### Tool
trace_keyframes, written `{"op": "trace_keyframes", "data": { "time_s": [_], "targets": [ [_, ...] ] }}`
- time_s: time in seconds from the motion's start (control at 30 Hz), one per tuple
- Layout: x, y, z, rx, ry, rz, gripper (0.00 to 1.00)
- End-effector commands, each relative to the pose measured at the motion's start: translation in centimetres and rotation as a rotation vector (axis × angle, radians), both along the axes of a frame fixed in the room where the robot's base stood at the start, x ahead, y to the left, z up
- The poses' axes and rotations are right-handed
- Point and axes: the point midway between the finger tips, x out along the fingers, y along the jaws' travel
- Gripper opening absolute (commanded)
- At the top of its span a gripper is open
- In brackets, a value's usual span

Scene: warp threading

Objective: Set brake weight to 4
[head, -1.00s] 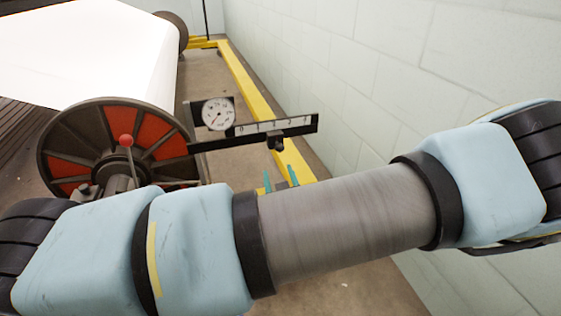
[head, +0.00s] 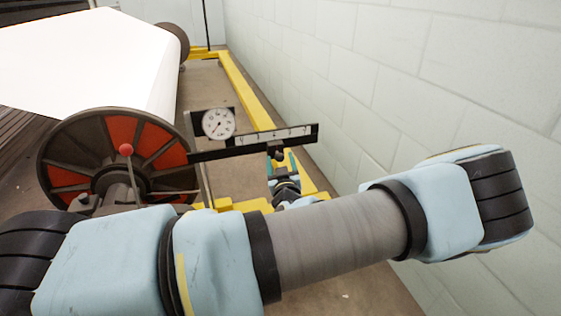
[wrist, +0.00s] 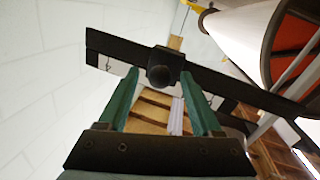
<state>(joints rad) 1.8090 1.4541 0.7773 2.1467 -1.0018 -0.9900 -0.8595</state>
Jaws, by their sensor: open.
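The brake weight (head: 278,153) is a small dark block with a round knob, hanging on the lower edge of the black scale beam (head: 200,156), right of the beam's middle. The number strip on the beam is too small to read surely. My gripper (head: 281,161) is just below the weight, its teal fingers pointing up. In the wrist view my gripper (wrist: 160,76) is open, one finger on each side of the weight (wrist: 162,66). The fingertips look level with it; I cannot tell whether they touch it.
A round dial gauge (head: 218,123) sits at the beam's left end. A pale block wall (head: 420,90) runs along the right. A yellow rail (head: 245,90) lies on the floor.

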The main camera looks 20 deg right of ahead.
Motion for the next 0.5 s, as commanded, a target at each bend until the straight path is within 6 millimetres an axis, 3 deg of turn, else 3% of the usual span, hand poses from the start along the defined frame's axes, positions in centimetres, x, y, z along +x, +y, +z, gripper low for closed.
{"op": "trace_keyframes", "data": {
  "time_s": [0.23, 0.5],
  "targets": [
    [0.04, -0.03, -0.02, 0.000, 0.000, 0.000, 0.66],
    [0.01, -0.02, -0.03, 0.001, 0.001, 0.000, 0.36]
  ]
}}
